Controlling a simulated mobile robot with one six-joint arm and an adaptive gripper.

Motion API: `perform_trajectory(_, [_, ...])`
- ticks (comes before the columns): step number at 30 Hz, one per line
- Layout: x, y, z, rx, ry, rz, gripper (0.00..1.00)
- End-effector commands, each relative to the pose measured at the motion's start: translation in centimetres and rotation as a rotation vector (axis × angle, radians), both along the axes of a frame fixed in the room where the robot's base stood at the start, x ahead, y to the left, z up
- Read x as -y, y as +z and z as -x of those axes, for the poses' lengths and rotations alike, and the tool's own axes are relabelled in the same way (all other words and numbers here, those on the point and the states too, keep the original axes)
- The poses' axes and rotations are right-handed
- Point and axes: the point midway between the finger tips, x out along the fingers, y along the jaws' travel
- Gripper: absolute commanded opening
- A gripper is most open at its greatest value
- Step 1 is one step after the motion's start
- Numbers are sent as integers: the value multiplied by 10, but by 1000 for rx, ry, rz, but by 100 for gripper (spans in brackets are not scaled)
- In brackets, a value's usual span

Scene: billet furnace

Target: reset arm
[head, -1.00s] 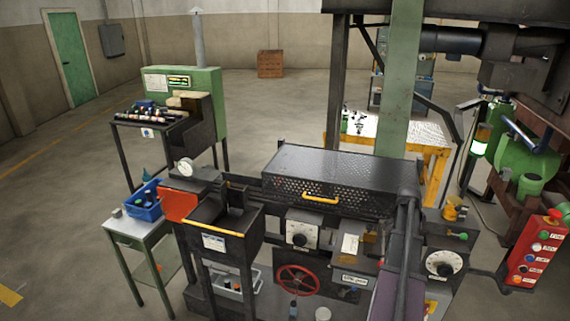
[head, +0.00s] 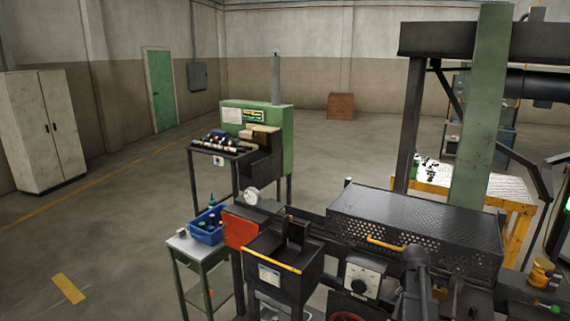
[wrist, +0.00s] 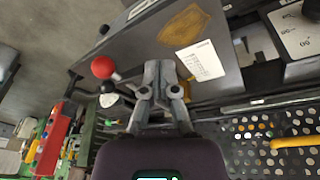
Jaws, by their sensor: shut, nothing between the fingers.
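My gripper (wrist: 159,82) shows in the wrist view with its grey fingers together and nothing between them. It is over dark machine panels, close to a red ball knob (wrist: 103,67) and a white paper label (wrist: 201,61). In the head view part of my dark arm rises at the bottom, in front of the machine with the perforated black cover (head: 415,228). The gripper itself cannot be made out in the head view.
A yellow handle (head: 386,243) is on the cover's front. A green-backed bench machine (head: 275,130) stands behind. A blue bin (head: 206,236) sits on a small side table (head: 196,249). A white cabinet (head: 40,130) is at the left wall. Open floor lies between them.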

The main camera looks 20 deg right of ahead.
Motion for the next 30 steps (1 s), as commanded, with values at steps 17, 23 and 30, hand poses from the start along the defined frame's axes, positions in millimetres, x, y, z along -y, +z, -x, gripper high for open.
perform_trajectory(17, [-202,-43,-30,-64,603,-107,0])
perform_trajectory(23, [-266,-56,-26,-86,814,-140,0])
perform_trajectory(30, [-340,-72,-10,-112,1066,-180,0])
